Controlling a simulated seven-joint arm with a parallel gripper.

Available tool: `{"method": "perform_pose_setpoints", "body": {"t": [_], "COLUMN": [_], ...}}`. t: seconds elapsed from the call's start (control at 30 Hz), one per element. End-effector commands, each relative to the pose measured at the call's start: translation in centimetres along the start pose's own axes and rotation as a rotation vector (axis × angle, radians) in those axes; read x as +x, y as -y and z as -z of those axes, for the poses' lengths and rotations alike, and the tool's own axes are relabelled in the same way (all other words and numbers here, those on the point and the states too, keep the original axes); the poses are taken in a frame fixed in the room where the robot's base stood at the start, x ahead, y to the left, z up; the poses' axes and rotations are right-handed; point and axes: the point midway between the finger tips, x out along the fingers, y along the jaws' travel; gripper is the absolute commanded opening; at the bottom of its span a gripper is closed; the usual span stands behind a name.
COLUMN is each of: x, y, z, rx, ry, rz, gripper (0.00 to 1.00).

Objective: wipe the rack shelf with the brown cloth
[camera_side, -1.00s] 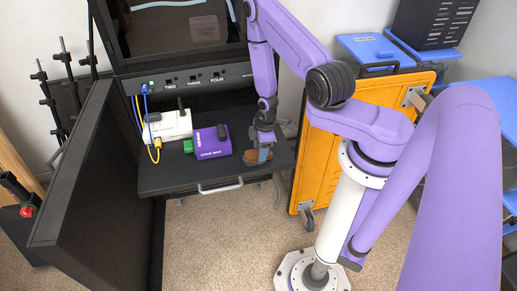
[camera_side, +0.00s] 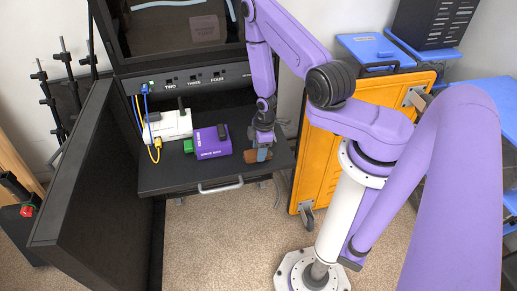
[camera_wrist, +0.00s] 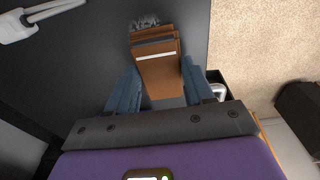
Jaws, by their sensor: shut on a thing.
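The brown cloth (camera_wrist: 158,75) is a folded brown piece with a dark layer and a light stripe, held between the blue-grey fingers of my gripper (camera_wrist: 160,95) in the wrist view. In the side view the cloth (camera_side: 251,156) shows as a small brown patch at my gripper (camera_side: 262,153), low over the right part of the black rack shelf (camera_side: 190,182). The cloth seems to touch the shelf, but I cannot tell for sure. The shelf also shows as a dark surface in the wrist view (camera_wrist: 95,50).
A purple box (camera_side: 211,142) with a green connector stands on the shelf left of my gripper. A white device (camera_side: 168,127) with yellow and blue cables stands farther left. A handle (camera_side: 220,186) is on the shelf's front edge. An orange panel (camera_side: 330,160) stands right of the shelf.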

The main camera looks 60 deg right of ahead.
Motion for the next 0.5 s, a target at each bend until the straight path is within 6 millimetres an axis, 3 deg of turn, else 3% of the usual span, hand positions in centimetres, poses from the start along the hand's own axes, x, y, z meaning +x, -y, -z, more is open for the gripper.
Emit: {"method": "perform_pose_setpoints", "body": {"t": [0.27,0.5], "x": [0.1,0.1], "y": [0.1,0.1], "z": [-1.8,-0.4], "rx": [0.004,0.001], "ry": [0.001,0.002], "rz": [0.002,0.004], "gripper": [0.17,0.17]}}
